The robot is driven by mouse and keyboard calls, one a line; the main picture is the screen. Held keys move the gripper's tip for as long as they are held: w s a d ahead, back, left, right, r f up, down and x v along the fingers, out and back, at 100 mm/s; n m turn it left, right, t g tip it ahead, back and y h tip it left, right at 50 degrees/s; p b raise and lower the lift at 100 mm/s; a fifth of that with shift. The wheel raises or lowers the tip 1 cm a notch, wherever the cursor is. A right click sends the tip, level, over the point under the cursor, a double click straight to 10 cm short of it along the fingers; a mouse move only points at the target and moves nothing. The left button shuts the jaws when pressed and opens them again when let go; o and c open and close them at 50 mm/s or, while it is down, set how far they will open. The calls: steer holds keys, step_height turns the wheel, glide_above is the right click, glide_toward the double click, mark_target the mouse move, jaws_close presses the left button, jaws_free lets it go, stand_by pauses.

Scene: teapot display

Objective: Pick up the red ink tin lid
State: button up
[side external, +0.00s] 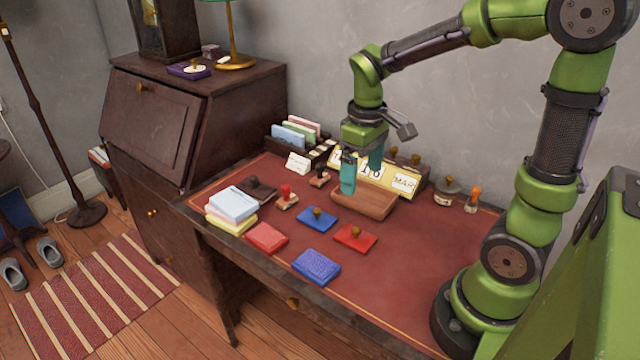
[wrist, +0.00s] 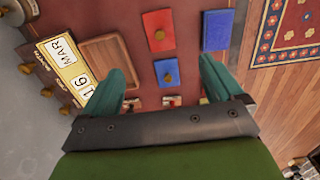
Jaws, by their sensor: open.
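The red ink tin lid (side external: 355,238) is a flat red rectangle with a small brass knob, lying on the desk in front of the wooden tray. It also shows in the wrist view (wrist: 158,22), beyond the fingertips at top centre. My gripper (side external: 362,178) has teal fingers, open and empty, and appears raised above the desk near the wooden tray. In the wrist view my gripper (wrist: 162,68) has its fingers spread either side of the picture's middle. A knobless red ink pad (side external: 267,237) lies left of the lid in the side view.
A blue lid with a knob (side external: 317,218) and a blue pad (side external: 316,266) lie close to the red lid. The wooden tray (side external: 372,205) and calendar (side external: 405,183) stand behind. Stamps (side external: 286,197) and paper stacks (side external: 233,204) sit left. The desk's right front is clear.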

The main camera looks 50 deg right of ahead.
glide_above(359, 231)
step_height(359, 231, down, 11)
steer(key=shift+w+a+f, duration=0.1)
steer(key=shift+w, duration=0.05)
steer(key=shift+f, duration=2.65)
steer(key=c, duration=1.1)
